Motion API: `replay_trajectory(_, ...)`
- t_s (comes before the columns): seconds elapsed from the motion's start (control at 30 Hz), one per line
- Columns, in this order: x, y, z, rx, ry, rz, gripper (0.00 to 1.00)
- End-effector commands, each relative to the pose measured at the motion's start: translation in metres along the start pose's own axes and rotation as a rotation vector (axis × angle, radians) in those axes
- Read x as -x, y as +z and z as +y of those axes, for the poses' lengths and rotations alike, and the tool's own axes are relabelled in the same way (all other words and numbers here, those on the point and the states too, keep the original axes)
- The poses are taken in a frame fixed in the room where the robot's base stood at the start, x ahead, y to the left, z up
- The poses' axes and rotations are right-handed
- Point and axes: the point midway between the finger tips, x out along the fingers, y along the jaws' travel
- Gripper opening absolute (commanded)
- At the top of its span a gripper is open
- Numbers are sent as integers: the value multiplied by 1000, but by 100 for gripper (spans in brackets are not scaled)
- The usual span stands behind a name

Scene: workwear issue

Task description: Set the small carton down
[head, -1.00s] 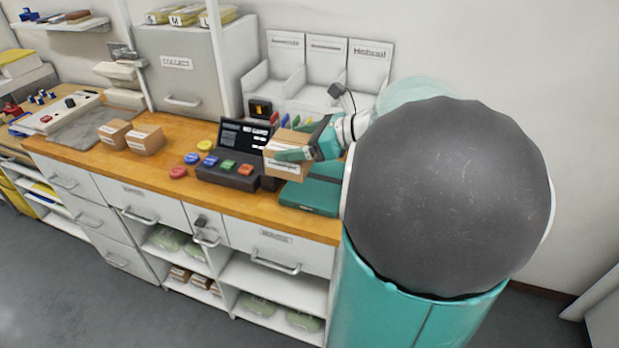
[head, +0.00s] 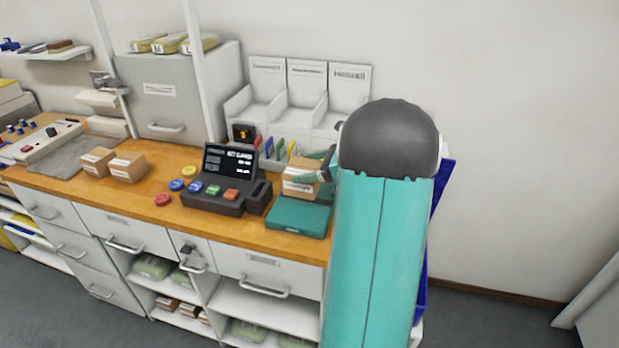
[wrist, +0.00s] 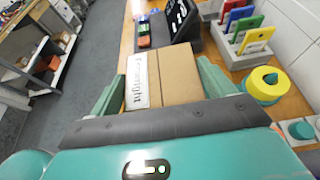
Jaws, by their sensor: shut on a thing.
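A small brown carton (head: 298,188) with a white label is held in my gripper (head: 314,172), right of the dark terminal. In the head view it shows at the back edge of a flat teal pad (head: 297,217); I cannot tell if it touches the pad or the counter. In the wrist view the carton (wrist: 180,85) sits between the two teal fingers of my gripper (wrist: 160,82), which are shut on its sides. Its underside is hidden. Two similar cartons (head: 97,161) (head: 127,167) stand on the left part of the wooden counter (head: 60,178).
The dark terminal (head: 226,185) with coloured buttons is left of the pad. Coloured cards (head: 280,150) stand in a holder behind, below white wall bins (head: 309,95). A yellow roll (wrist: 266,84) lies right of my gripper in the wrist view. Coloured discs (head: 176,185) lie left of the terminal.

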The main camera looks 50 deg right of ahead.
Motion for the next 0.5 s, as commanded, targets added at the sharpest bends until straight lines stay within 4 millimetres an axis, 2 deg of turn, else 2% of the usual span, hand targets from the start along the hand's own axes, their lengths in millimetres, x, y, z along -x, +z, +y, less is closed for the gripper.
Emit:
replay_trajectory(0.17,-5,-11,-9,0,2,0,53)
replay_trajectory(0.33,-15,-33,-7,-2,2,-2,53)
replay_trajectory(0.5,-16,-36,-7,3,1,-2,53)
